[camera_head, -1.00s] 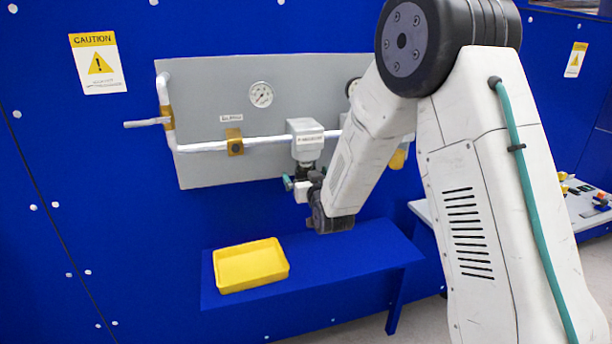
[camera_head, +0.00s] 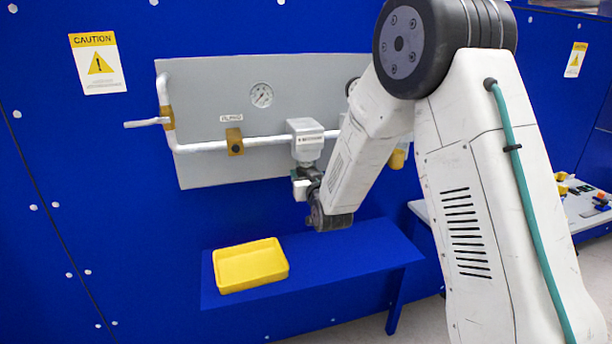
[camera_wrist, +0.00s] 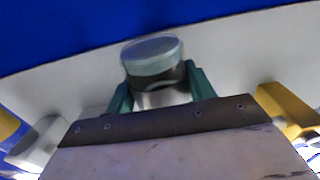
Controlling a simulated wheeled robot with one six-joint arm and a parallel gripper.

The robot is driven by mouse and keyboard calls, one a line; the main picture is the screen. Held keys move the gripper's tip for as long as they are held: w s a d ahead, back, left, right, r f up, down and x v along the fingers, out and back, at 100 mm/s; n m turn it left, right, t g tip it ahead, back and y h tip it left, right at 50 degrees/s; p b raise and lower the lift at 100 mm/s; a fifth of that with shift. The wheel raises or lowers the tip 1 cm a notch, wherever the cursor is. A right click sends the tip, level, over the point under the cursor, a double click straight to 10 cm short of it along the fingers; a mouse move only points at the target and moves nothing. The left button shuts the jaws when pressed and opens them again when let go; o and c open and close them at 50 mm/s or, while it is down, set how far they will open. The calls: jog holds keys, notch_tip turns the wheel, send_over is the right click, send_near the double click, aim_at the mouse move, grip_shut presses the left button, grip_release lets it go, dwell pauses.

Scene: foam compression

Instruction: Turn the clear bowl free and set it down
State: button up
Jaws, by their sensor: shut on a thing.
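The clear bowl (camera_wrist: 153,58) shows in the wrist view as a short, round, pale see-through piece with a dark band below its rim. My gripper (camera_wrist: 160,88) has its green fingers on both sides of it and is shut on it. In the head view my gripper (camera_head: 303,186) is just below the grey housing (camera_head: 306,140) on the pipe. The bowl is mostly hidden there by my gripper and wrist, and I cannot tell whether it still touches the housing. The yellow tray (camera_head: 251,266) is empty on the blue shelf (camera_head: 340,262), below and left of my gripper.
A grey panel (camera_head: 205,100) carries the white pipe (camera_head: 205,147), a round gauge (camera_head: 261,95) and a yellow clamp (camera_head: 234,142). A lever (camera_head: 146,123) sticks out at the left. The shelf is bare right of the tray. My arm hides the panel's right part.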

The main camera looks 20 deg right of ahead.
dwell(0.4)
jog(key=m+h, duration=0.1)
jog(key=h, duration=0.1)
jog(key=shift+a+m+h, duration=0.15)
jog(key=shift+m+h, duration=0.25)
jog(key=m+g+h, duration=0.1)
jog(key=m+h, duration=0.1)
jog(key=h, duration=0.1)
jog(key=m+g+h, duration=0.1)
jog(key=m+h, duration=0.1)
jog(key=h, duration=0.1)
jog(key=shift+m+g+h, duration=0.3)
jog(key=shift+g+h, duration=0.1)
jog(key=shift+r, duration=0.1)
jog(key=shift+d, duration=0.2)
jog(key=shift+f, duration=1.35)
